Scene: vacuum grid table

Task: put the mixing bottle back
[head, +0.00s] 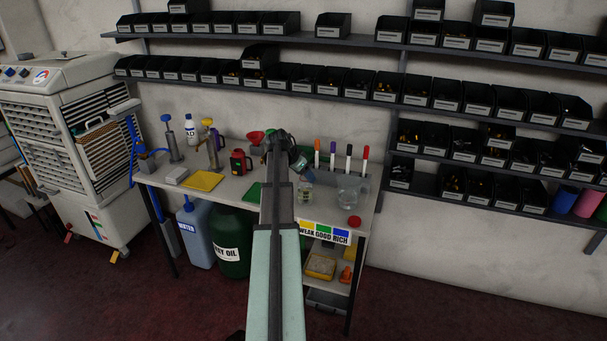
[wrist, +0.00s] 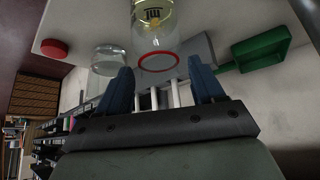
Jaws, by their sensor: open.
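The mixing bottle (wrist: 153,20) is clear, with dark markings and a little yellow inside, at the top of the wrist view. A red ring (wrist: 160,61) shows at its near end; I cannot tell whether it is the bottle's rim or a mark behind it. In the head view, what looks like the same bottle (head: 305,194) stands on the bench, just below my gripper's end. My gripper (wrist: 162,78) is open, with blue fingers apart and nothing between them. The bottle lies just beyond the fingertips.
A clear glass jar (head: 347,198) stands right of the bottle, with a red cap (head: 354,221) in front. Several markers (head: 349,155) stand behind. Shelves of black bins line the wall.

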